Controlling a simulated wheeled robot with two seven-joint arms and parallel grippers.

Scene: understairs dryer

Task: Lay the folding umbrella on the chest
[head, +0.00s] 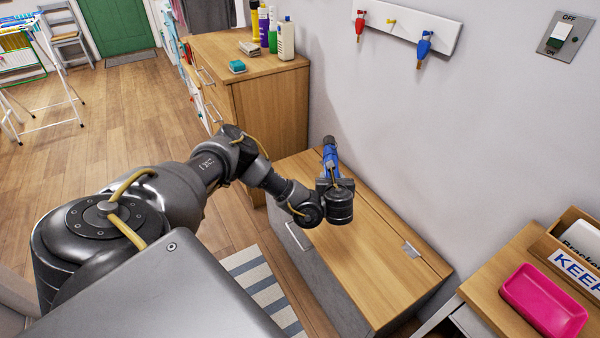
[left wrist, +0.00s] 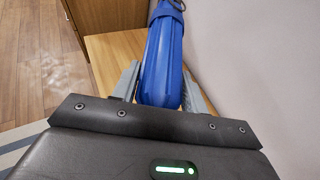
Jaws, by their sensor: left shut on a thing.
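The folding umbrella (head: 330,157) is blue with a dark end. My left gripper (head: 331,179) is shut on it over the far part of the chest. The left wrist view shows the blue umbrella (left wrist: 162,62) between the two grey fingers (left wrist: 158,88), pointing away from me. The chest (head: 375,265) is low, with a light wood top and grey front, against the wall. I cannot tell whether the umbrella touches the chest top, as the wrist hides its near end. My right gripper is not in view.
A wooden drawer cabinet (head: 270,105) with bottles and a teal sponge (head: 237,66) stands behind the chest. A pink tray (head: 543,301) sits on a wooden unit at right. The near chest top is clear.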

